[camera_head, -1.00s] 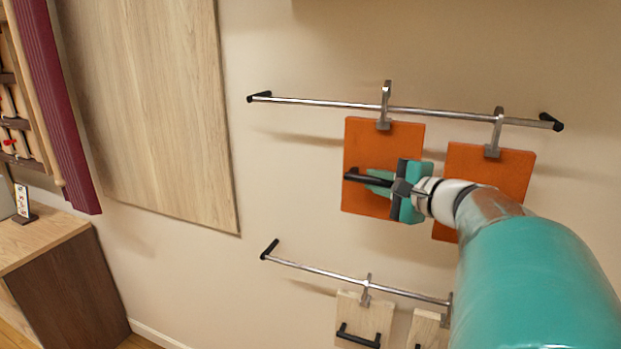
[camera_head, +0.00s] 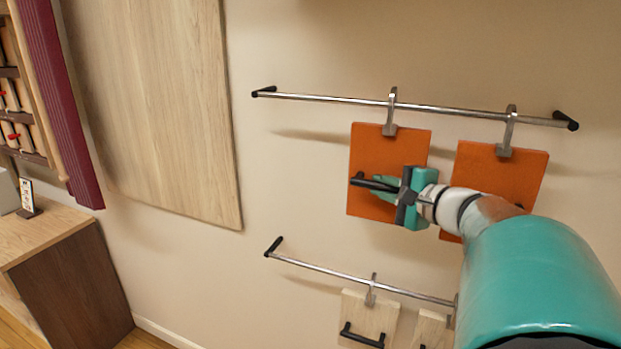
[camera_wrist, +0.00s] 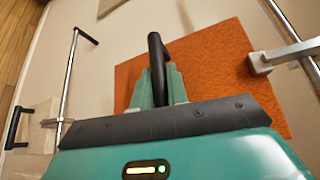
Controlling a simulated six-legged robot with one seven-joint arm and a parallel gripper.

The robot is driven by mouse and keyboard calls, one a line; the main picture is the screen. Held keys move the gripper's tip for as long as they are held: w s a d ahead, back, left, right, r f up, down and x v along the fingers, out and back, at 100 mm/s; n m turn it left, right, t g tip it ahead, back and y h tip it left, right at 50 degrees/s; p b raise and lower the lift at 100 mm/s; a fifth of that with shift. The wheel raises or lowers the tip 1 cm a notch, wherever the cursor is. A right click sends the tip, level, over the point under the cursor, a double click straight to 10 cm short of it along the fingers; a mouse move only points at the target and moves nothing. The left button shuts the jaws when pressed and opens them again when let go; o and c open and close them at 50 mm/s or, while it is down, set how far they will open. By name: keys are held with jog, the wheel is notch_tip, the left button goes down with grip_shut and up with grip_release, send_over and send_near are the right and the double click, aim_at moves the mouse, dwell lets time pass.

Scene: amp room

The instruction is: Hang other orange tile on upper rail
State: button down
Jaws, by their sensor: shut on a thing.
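Two orange tiles are at the upper rail (camera_head: 450,110) in the head view. The left orange tile (camera_head: 385,150) has its metal hook at the rail, and the hook's top looks looped over the bar. My gripper (camera_head: 385,186) is shut on this tile's black handle; the handle also shows between the fingers in the wrist view (camera_wrist: 157,65). The right orange tile (camera_head: 505,172) hangs by its hook from the same rail, partly hidden by my arm. In the wrist view the held tile (camera_wrist: 215,60) is behind the fingers, with its hook at the right.
A lower rail (camera_head: 340,272) carries pale wooden tiles (camera_head: 368,316) with black handles. A large wooden panel (camera_head: 165,110) is on the wall at left. A wooden cabinet (camera_head: 70,270) stands at lower left. The upper rail's left part is free.

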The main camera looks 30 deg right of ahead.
jog(key=shift+f, duration=0.3)
jog(key=shift+d, duration=0.1)
jog(key=c, duration=1.3)
grip_release()
jog(key=s+d+r, duration=0.1)
jog(key=s, duration=1.2)
jog(key=shift+s+d+r, duration=0.3)
jog(key=shift+r, duration=0.1)
